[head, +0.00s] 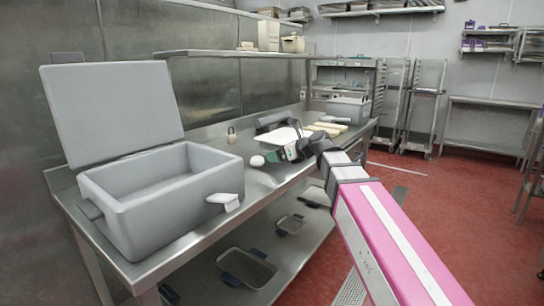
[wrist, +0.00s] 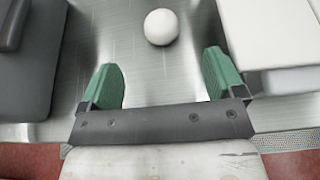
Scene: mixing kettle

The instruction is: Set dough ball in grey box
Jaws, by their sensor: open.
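The dough ball (head: 257,161) is a small white sphere on the steel table, to the right of the grey box in the head view. It also shows in the wrist view (wrist: 161,27), ahead of and between my fingers. The grey box (head: 165,205) stands open and looks empty at the table's near left, its lid (head: 112,108) raised at the back. My gripper (head: 284,155) has green fingers and is just right of the ball. In the wrist view my gripper (wrist: 165,80) is open and empty, with the ball beyond its fingertips.
A white tray (head: 285,138) stands behind my gripper, with pale rolls (head: 325,129) and a second grey box (head: 349,109) farther along. A small jar (head: 231,135) stands near the wall. Bare steel lies between the grey box and the ball. Trays lie on the lower shelf (head: 246,266).

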